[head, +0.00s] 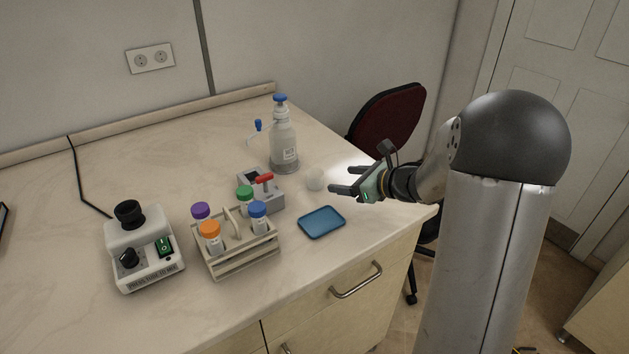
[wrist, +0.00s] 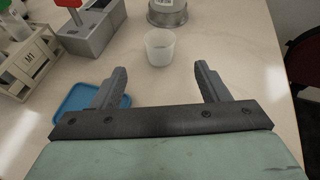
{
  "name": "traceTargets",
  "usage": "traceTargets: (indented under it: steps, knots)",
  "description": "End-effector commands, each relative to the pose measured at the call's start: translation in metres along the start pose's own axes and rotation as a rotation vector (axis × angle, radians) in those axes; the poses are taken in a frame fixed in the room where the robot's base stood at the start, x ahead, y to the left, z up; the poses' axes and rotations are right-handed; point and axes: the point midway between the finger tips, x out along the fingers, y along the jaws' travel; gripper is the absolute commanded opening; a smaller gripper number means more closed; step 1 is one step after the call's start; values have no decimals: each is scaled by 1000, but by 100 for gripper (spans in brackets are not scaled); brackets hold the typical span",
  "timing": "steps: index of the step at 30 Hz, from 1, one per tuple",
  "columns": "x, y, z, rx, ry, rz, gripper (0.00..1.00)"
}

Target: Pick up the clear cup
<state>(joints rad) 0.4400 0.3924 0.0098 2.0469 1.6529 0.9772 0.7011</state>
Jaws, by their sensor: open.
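The clear cup (head: 315,179) is a small translucent cup standing upright on the bench, near the base of the dispenser bottle. In the wrist view the cup (wrist: 160,47) is ahead of my gripper (wrist: 160,85), roughly centred between the two fingers and beyond their tips. My gripper (head: 338,182) is open and empty, to the right of the cup in the head view. I see no contact between the fingers and the cup.
A dispenser bottle (head: 284,145) stands behind the cup. A grey device with a red lever (head: 262,192), a wooden tube rack (head: 238,262), a blue tray (head: 321,222) and a vortex mixer (head: 142,252) are to the left and front. A dark red chair (head: 385,122) is beyond the bench edge.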

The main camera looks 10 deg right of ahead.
Motion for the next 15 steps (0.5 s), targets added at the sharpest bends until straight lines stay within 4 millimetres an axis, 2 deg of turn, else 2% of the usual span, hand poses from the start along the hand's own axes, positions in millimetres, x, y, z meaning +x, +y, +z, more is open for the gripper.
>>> traceTargets:
  steps: [3, 9, 15]
  knots:
    - [28, 1, 0, -1, 1, 5, 68]
    - [66, 2, 0, -3, 2, 5, 68]
    - [82, 1, 0, -3, 2, 3, 68]
